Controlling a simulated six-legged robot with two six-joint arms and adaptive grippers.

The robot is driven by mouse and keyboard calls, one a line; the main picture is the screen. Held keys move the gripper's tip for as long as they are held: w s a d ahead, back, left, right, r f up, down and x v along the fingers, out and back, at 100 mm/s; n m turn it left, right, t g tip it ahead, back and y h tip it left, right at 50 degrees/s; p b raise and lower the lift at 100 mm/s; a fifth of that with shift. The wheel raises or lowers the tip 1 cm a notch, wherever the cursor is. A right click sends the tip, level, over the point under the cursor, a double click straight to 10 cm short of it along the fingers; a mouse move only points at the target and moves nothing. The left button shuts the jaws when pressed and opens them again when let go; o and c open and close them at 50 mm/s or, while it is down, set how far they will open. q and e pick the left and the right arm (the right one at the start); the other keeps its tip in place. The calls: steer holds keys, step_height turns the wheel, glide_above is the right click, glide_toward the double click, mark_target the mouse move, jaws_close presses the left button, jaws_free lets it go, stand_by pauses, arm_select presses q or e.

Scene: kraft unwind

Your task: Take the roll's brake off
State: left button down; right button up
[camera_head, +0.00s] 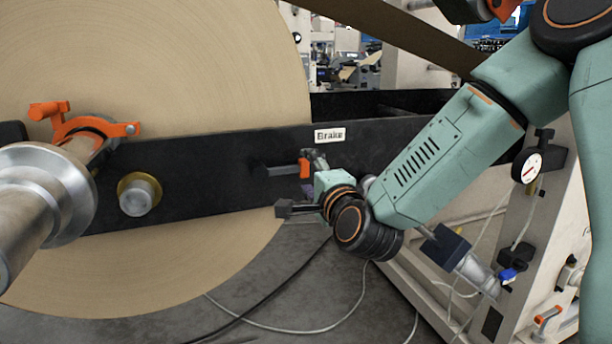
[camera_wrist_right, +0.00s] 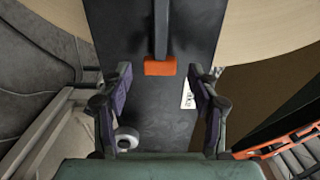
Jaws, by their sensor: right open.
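The brake lever has a dark bar with an orange end (camera_head: 304,168) and sits on the black beam below the white "Brake" label (camera_head: 329,135). In the right wrist view the orange end (camera_wrist_right: 160,67) lies ahead, centred between my fingers, with the dark bar (camera_wrist_right: 161,30) running away from it. My right gripper (camera_wrist_right: 160,88) is open and empty, one finger on each side of the lever's line. In the head view my right wrist and gripper (camera_head: 318,180) are close to the lever and partly hide each other. The big kraft roll (camera_head: 190,60) stands behind the beam. My left gripper does not show.
The black beam (camera_head: 220,170) crosses in front of the roll. A metal shaft (camera_head: 30,215) with an orange clamp (camera_head: 90,128) is at the left. A pressure gauge (camera_head: 527,167) and frame post stand at the right. Cables lie on the floor.

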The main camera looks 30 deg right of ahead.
steer(key=shift+x, duration=1.2)
steer(key=shift+c, duration=0.3)
jaws_close()
